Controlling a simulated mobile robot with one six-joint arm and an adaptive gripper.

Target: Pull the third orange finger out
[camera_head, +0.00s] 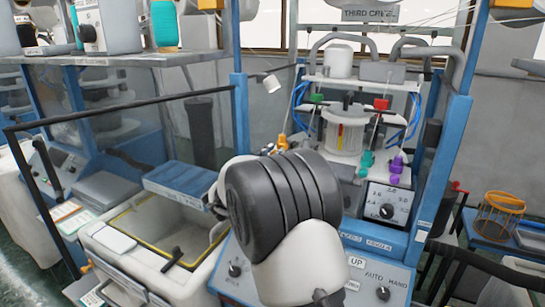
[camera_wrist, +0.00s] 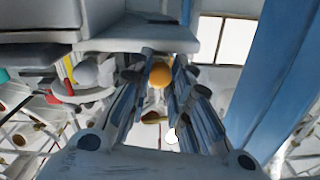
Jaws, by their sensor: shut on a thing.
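An orange finger (camera_wrist: 160,75) shows as a rounded knob between the fingertips in the wrist view. My gripper (camera_wrist: 158,82) is shut on it, with one finger on each side. The part of the orange finger behind the knob is hidden. In the head view, orange pieces (camera_head: 283,142) stand on the left side of the knitting machine, just above my dark arm joint.
Green (camera_head: 366,160) and purple (camera_head: 396,168) pieces stand on the machine's right side. A control panel with a dial (camera_head: 387,210) is below them. Blue frame posts (camera_head: 444,150) stand at the machine's sides. An open grey bin (camera_head: 120,228) is at the left.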

